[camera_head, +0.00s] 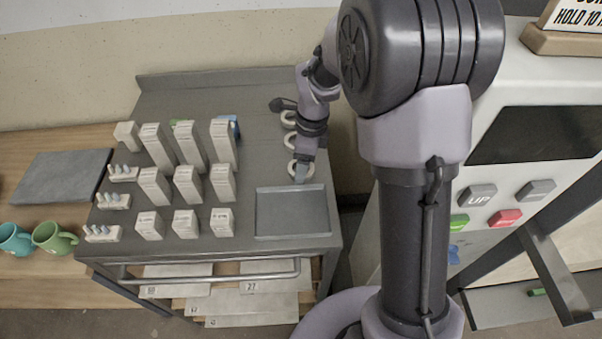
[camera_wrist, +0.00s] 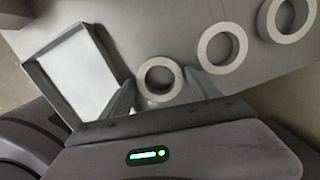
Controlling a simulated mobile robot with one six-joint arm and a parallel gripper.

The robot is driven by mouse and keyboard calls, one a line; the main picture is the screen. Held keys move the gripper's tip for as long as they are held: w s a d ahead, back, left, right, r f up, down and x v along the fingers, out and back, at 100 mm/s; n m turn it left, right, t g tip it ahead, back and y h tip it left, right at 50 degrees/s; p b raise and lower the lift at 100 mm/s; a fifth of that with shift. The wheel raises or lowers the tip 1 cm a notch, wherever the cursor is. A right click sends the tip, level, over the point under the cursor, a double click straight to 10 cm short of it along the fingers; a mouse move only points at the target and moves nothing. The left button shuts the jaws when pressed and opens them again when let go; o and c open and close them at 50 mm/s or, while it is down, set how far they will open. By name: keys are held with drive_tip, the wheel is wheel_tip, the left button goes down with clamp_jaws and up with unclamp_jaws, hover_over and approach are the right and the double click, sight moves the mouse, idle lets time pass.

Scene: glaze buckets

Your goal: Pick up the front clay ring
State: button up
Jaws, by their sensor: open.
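The front clay ring is a pale grey ring lying flat on the grey table, nearest the tray; it shows in the wrist view (camera_wrist: 160,62) and partly behind my gripper in the head view (camera_head: 291,169). My gripper (camera_wrist: 160,78) is open and empty, its fingers pointing down at the table. In the wrist view one finger is on each side of the front ring. I cannot tell whether they touch it or how high the tips are. My gripper also shows in the head view (camera_head: 301,172).
A middle ring (camera_wrist: 202,48) and a back ring (camera_wrist: 264,20) lie in a row behind the front one. A shallow grey tray (camera_head: 259,215) sits at the table's front right. Several white boxes (camera_head: 188,184) stand to the left. The table's right edge is close.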

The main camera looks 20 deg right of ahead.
drive_tip(key=c, duration=1.1)
drive_tip(key=shift+r, duration=0.1)
